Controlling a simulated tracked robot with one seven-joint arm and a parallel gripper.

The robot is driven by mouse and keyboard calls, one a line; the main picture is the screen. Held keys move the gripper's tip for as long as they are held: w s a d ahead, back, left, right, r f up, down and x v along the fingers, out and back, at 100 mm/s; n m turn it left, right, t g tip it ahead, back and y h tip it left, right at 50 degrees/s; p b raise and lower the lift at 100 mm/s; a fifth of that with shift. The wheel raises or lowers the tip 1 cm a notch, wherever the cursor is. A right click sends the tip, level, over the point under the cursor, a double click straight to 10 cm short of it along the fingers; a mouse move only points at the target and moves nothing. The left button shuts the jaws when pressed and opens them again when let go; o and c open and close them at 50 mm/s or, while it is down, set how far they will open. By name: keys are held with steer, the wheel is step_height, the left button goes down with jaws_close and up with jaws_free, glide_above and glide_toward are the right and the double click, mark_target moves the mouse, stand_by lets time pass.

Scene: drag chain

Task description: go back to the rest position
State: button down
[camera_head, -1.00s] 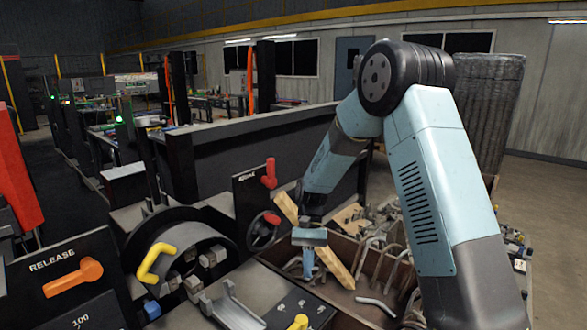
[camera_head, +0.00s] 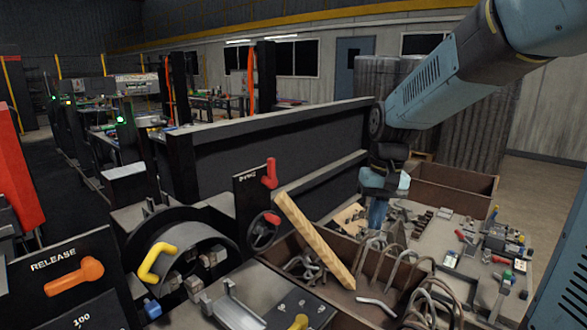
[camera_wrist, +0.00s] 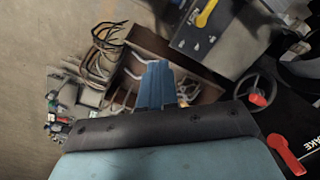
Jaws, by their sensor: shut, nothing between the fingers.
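My gripper (camera_head: 377,212) shows in the head view to the right of the wooden plank, in front of the rear brown bin. Its fingers point down and are together, with nothing seen between them. In the wrist view my gripper (camera_wrist: 155,88) shows as a blue closed shape at the middle, over the bin of bent rods. My arm reaches in from the upper right of the head view.
A wooden plank (camera_head: 314,238) leans across a brown bin (camera_head: 398,268) of bent metal rods. A second brown bin (camera_head: 455,187) stands behind. A table with small tools (camera_head: 470,240) is at right. A red-handled valve wheel (camera_head: 264,229) and a black partition (camera_head: 280,158) stand left.

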steer(key=s+d+r+t, duration=0.2)
steer(key=s+r+t, duration=0.1)
steer(key=s, duration=0.4)
steer(key=s+d+r+t, duration=0.3)
steer(key=s, duration=0.4)
steer(key=shift+s+r+h, duration=0.4)
steer(key=shift+d, duration=0.1)
